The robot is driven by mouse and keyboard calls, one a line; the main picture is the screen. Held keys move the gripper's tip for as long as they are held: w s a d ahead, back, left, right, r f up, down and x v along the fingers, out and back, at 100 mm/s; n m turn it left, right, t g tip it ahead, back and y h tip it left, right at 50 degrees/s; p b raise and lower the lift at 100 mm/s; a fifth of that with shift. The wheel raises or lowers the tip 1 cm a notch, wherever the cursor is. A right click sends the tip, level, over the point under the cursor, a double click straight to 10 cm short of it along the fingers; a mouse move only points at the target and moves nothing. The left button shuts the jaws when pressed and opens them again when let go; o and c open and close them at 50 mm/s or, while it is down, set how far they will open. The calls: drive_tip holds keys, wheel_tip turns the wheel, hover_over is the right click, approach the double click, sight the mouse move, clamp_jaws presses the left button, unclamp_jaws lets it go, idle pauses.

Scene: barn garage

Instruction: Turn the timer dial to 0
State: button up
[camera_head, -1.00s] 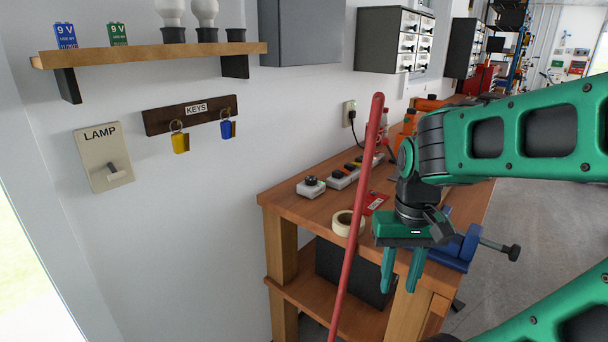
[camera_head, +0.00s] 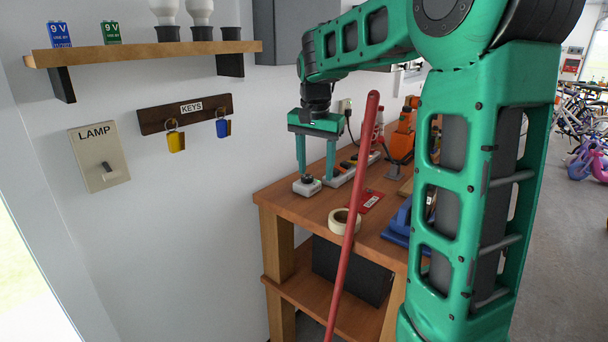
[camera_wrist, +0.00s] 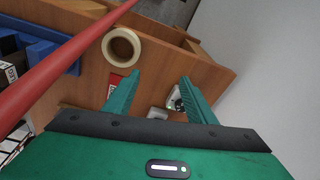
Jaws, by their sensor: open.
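The timer (camera_head: 307,186) is a small white box with a black dial on top, near the left back corner of the wooden workbench. In the wrist view the timer (camera_wrist: 174,101) is partly hidden behind the right finger. My gripper (camera_head: 315,174) is open and empty, pointing down over the bench by the timer. In the head view its left finger is just above or behind the dial; I cannot tell if they touch. The fingertips also show in the wrist view (camera_wrist: 160,76). The dial's marks are too small to read.
A red pole (camera_head: 352,210) leans up in front of the bench (camera_head: 285,203). The white wall stands close behind the timer.

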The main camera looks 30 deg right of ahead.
sight(306, 176)
drive_tip(key=w+d+r+m+g+y, duration=0.1)
drive_tip(key=w+d+m, duration=0.2)
drive_tip(key=w+m, duration=0.3)
drive_tip(key=w+d+m, duration=0.3)
drive_tip(key=w+d, duration=0.1)
drive_tip(key=w, duration=0.5)
drive_tip(key=f, duration=1)
drive_tip(key=shift+a+f, duration=0.15)
drive_tip(key=shift+a, duration=0.05)
drive_tip(key=shift+c, duration=0.6)
drive_tip(key=c, duration=0.9)
